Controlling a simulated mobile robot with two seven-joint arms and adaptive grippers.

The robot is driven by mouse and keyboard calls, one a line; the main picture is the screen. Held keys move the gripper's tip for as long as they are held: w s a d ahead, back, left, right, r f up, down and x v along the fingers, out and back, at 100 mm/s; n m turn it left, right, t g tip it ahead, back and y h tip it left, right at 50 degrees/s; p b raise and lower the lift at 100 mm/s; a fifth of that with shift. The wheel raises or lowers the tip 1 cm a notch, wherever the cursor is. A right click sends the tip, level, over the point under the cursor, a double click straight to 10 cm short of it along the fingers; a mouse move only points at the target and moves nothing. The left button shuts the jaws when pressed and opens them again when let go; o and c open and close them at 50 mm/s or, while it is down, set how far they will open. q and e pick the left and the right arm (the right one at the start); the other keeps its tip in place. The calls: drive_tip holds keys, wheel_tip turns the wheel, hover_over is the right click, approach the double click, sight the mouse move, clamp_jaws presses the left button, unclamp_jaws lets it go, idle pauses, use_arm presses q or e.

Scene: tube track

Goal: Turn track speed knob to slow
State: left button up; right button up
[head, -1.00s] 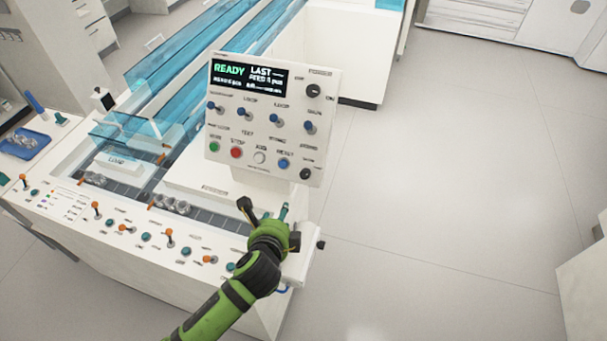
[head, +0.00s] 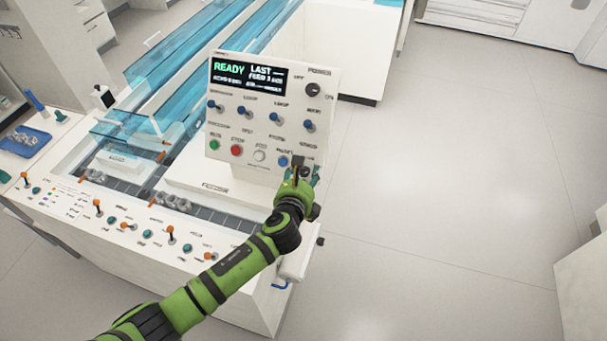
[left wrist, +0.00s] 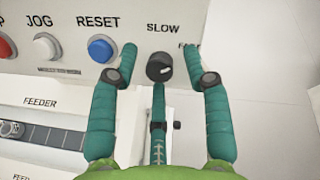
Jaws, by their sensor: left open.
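The track speed knob (left wrist: 160,66) is small, round and black, at the lower right of the white control panel (head: 220,125). In the left wrist view a SLOW label stands above it and a partly hidden label, seemingly FAST, to its right. A pale mark on the knob points toward the right. My left gripper (left wrist: 160,62) is open, with one teal finger on each side of the knob and gaps showing between. In the head view the left gripper (head: 303,172) covers most of the knob. My right gripper is not in view.
A blue RESET button (left wrist: 101,48) is close to the left finger. The panel also has a red button (head: 237,150), several blue toggles and a black power knob (head: 312,89). Orange-tipped levers line the white bench below. Open floor lies to the right.

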use_arm(q)
clamp_jaws()
drive_tip(key=shift+n, duration=0.5)
drive_tip(key=shift+d+n+y, duration=0.1)
drive_tip(key=shift+n+y, duration=0.2)
drive_tip(key=shift+n, duration=0.4)
drive_tip(key=n+p, duration=0.1)
drive_tip(key=n, duration=0.3)
drive_tip(key=shift+d+r+n+y, duration=0.1)
drive_tip(key=shift+n+y, duration=0.2)
drive_tip(key=shift+y, duration=0.1)
drive_tip(key=n, duration=0.2)
drive_tip(key=n+g+p, duration=0.1)
drive_tip(key=n, duration=0.2)
drive_tip(key=shift+w+r+n+y, duration=0.1)
drive_tip(key=shift+w+n+y, duration=0.05)
drive_tip(key=shift+n+y, duration=0.15)
